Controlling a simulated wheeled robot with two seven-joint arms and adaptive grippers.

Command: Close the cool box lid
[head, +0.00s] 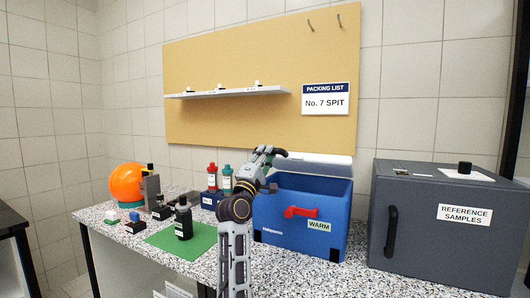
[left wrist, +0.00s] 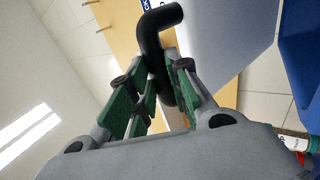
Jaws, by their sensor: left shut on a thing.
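The blue cool box (head: 290,222) stands on the speckled counter, with a red handle or latch and a WARM label on its front. Its pale lid (head: 318,165) is raised at the back of the box, leaving the top open. In the left wrist view the lid (left wrist: 215,40) is a broad pale panel, with the blue box (left wrist: 300,50) at the right edge. My left gripper (head: 272,155) is at the left end of the lid. In the left wrist view, its green-sided fingers (left wrist: 158,85) are shut on a bent black handle (left wrist: 152,35). My right gripper is not in view.
A grey REFERENCE SAMPLES cabinet (head: 445,225) stands right of the box.

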